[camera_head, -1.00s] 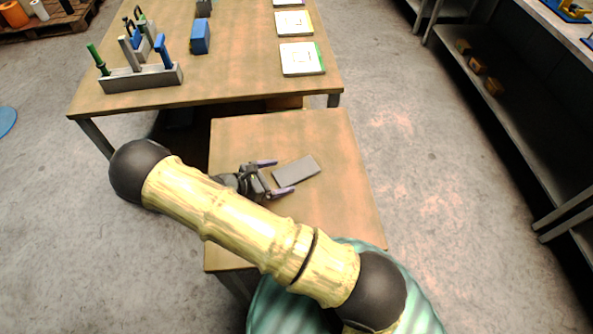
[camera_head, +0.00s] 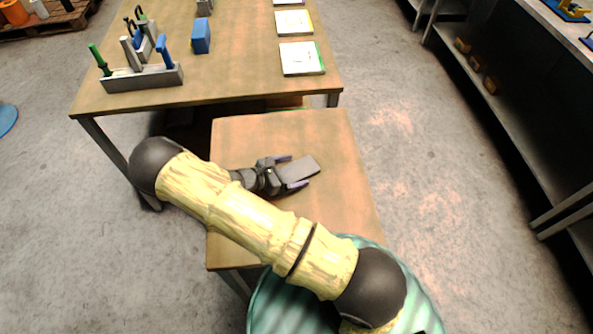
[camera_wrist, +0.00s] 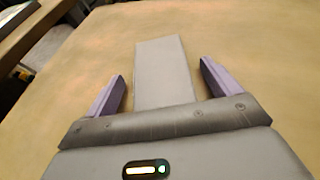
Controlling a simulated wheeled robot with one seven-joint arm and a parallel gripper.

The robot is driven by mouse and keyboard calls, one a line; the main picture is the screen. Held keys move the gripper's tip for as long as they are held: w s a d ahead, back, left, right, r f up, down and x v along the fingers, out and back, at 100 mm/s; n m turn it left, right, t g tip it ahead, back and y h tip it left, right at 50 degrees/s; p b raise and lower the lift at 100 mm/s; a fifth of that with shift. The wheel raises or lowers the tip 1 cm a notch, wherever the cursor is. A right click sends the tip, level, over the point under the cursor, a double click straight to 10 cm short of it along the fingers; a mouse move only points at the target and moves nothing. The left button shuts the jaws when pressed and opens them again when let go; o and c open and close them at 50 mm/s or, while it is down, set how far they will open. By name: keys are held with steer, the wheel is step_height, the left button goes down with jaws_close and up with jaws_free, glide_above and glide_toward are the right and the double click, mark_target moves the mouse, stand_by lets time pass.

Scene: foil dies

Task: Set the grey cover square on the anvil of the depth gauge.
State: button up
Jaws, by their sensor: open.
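The grey cover (camera_head: 299,169) is a flat rectangular plate lying on the small wooden table. In the wrist view the cover (camera_wrist: 164,72) extends from between the fingers away toward the top. My gripper (camera_head: 298,171) is open, with its two purple fingers on either side of the cover's near end. In the wrist view my gripper (camera_wrist: 163,84) shows a gap between each finger and the cover's edges. I cannot make out a depth gauge or its anvil for certain in these views.
The small table (camera_head: 335,215) is otherwise bare. A larger bench (camera_head: 240,75) behind it bears a grey holder (camera_head: 140,80) with coloured-handled tools, a blue block (camera_head: 200,36) and white-topped pads (camera_head: 301,58). Shelving (camera_head: 520,115) stands at the right.

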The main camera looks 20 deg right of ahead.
mark_target(292, 171)
steer(key=c, duration=1.2)
steer(key=shift+o, duration=0.2)
steer(key=shift+r, duration=0.1)
step_height(292, 171, up, 10)
steer(key=b, duration=0.1)
steer(key=shift+f, duration=0.2)
steer(key=shift+w+d+f+n+t, duration=0.1)
steer(key=shift+d+f+n+t, duration=0.1)
steer(key=shift+f+n+t, duration=0.35)
steer(key=shift+f+n+t+y, duration=0.4)
steer(key=shift+f+n+t, duration=0.15)
steer(key=shift+n+t, duration=0.3)
steer(key=shift+s+a+f+n+t+y, duration=0.2)
steer(key=shift+f+n+t+y, duration=0.25)
steer(key=shift+f, duration=0.4)
steer(key=shift+s+a+f+n+t+y, duration=0.1)
steer(key=shift+a+f+n+t+y, duration=0.15)
steer(key=shift+f+n+t, duration=0.45)
steer(key=shift+s+a+f+n+t+y, duration=0.1)
steer(key=shift+a+f+n+t+y, duration=0.2)
steer(key=shift+f, duration=0.65)
